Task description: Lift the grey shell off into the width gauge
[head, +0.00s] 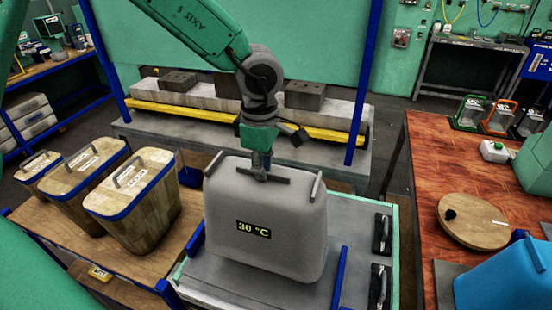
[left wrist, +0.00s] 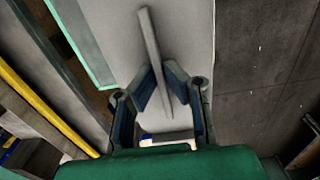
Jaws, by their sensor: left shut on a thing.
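The grey shell (head: 265,220), a tall rounded box with a "30 °C" display, is upright at the middle of the head view. It is over a grey plate; whether its base touches is hard to tell. My left gripper (head: 262,172) comes down from above and is shut on the shell's dark top handle. In the left wrist view my left gripper (left wrist: 160,88) has its fingers on both sides of the handle bar (left wrist: 151,45). No part is clearly marked as the width gauge; blue uprights (head: 339,277) flank the shell. My right gripper is out of view.
Wooden bins (head: 134,198) with blue rims and handles stand close on the left. A red-brown table (head: 455,165) on the right holds a round wooden lid (head: 474,222) and a blue object (head: 505,278). A bench (head: 330,152) with grey blocks stands behind.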

